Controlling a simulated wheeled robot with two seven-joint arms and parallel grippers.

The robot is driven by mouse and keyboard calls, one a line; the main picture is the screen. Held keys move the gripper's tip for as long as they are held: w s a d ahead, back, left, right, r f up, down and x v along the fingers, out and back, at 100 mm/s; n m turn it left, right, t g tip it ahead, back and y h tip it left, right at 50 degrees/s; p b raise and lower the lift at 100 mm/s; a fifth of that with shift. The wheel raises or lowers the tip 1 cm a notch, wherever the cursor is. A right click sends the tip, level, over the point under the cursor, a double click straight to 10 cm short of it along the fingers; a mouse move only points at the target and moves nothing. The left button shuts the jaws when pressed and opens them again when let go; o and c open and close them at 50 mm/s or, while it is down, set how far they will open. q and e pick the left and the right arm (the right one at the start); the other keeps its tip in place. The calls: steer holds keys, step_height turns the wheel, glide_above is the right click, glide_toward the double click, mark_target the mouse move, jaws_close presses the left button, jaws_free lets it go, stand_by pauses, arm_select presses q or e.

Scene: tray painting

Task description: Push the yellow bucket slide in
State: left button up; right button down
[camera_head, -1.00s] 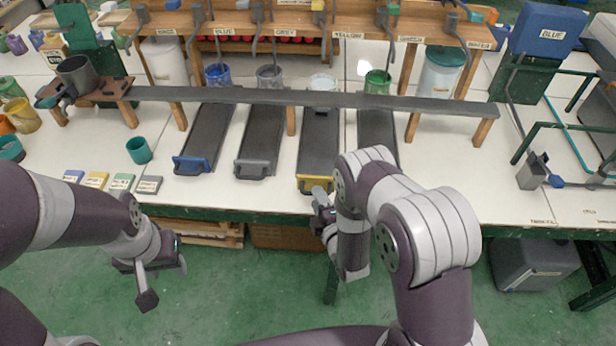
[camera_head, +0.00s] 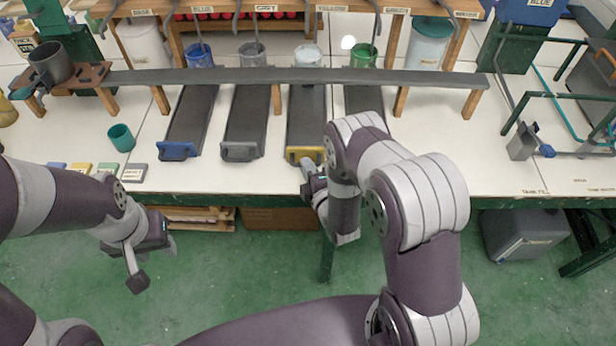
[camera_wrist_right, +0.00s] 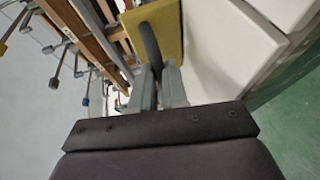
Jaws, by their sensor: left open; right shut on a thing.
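The yellow-fronted bucket slide (camera_head: 307,122) is a dark tray running back under the long grey board, with its yellow front plate (camera_head: 292,155) near the table's front edge. A white bucket (camera_head: 308,56) stands at its far end. My right gripper (camera_head: 308,171) is at the yellow front and shut on its dark handle. In the right wrist view the fingers (camera_wrist_right: 158,85) close around the handle (camera_wrist_right: 149,45) in front of the yellow plate (camera_wrist_right: 172,30). My left gripper (camera_head: 142,265) is open and empty, low in front of the table at the left.
Blue-fronted (camera_head: 178,151) and grey-fronted (camera_head: 240,151) slides lie to the left. Another dark slide (camera_head: 363,99) is to the right, partly hidden by my arm. The long grey board (camera_head: 440,80) crosses above the slides. A teal cup (camera_head: 121,138) stands at left.

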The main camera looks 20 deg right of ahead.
steer(key=shift+w+d+f, duration=0.1)
steer(key=shift+w+d, duration=0.1)
steer(key=shift+w, duration=0.65)
steer(key=shift+r, duration=0.2)
steer(key=c, duration=1.1)
jaws_free()
steer(key=shift+c, duration=0.2)
steer(key=shift+w+d+f, duration=0.1)
steer(key=shift+w+f, duration=0.05)
steer(key=v, duration=1.2)
steer(key=shift+s, duration=0.4)
